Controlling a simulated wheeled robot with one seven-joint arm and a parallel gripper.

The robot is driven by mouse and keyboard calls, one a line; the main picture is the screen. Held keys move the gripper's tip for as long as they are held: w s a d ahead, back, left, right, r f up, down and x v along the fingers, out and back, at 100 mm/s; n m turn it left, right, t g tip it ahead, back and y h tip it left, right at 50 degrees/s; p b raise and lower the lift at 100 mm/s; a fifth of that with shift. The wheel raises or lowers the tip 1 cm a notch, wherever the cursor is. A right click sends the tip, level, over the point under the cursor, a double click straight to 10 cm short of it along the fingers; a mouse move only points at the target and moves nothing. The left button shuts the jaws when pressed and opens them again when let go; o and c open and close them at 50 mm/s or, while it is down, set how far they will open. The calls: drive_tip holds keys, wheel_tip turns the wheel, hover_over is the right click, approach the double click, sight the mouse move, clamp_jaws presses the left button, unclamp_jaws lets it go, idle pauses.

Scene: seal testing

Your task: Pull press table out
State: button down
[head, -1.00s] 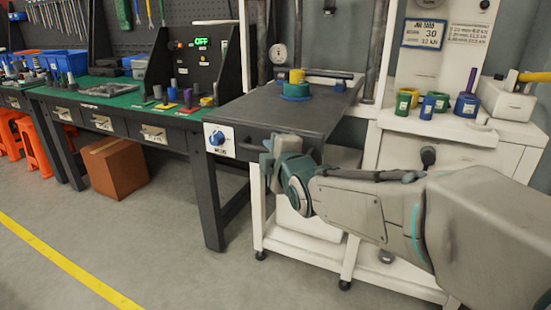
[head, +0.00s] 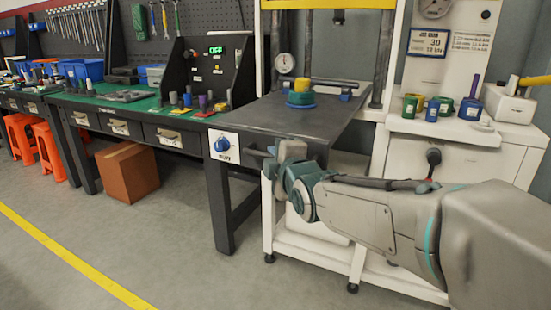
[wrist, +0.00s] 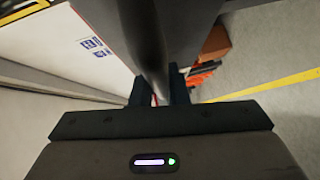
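The press table (head: 285,118) is a dark grey slab jutting forward from the white press frame (head: 268,200). A blue-green ring with a yellow piece (head: 300,94) sits on top. My gripper (head: 270,156) is at the right part of the table's front edge, at the dark handle bar (head: 252,151). In the wrist view, the handle bar (wrist: 143,35) runs between the two fingers (wrist: 158,95), which look closed around it. My arm hides the handle's right end.
A green-topped workbench (head: 130,103) stands left of the press, with a cardboard box (head: 127,172) and orange stools (head: 50,150) below. A white cabinet (head: 450,160) with several coloured cups stands right. Grey floor in front is clear.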

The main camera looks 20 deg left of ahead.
drive_tip(key=c, duration=1.5)
unclamp_jaws()
drive_tip(key=shift+s+a+f, duration=0.1)
drive_tip(key=shift+s+f, duration=0.1)
drive_tip(key=shift+s, duration=0.05)
drive_tip(key=shift+o, duration=0.5)
drive_tip(key=shift+s+r, duration=0.1)
drive_tip(key=p+v, duration=0.2)
drive_tip(key=v, duration=1.1)
drive_tip(key=shift+s+d+r, duration=0.15)
drive_tip(key=shift+s+d, duration=0.05)
drive_tip(key=shift+d, duration=0.05)
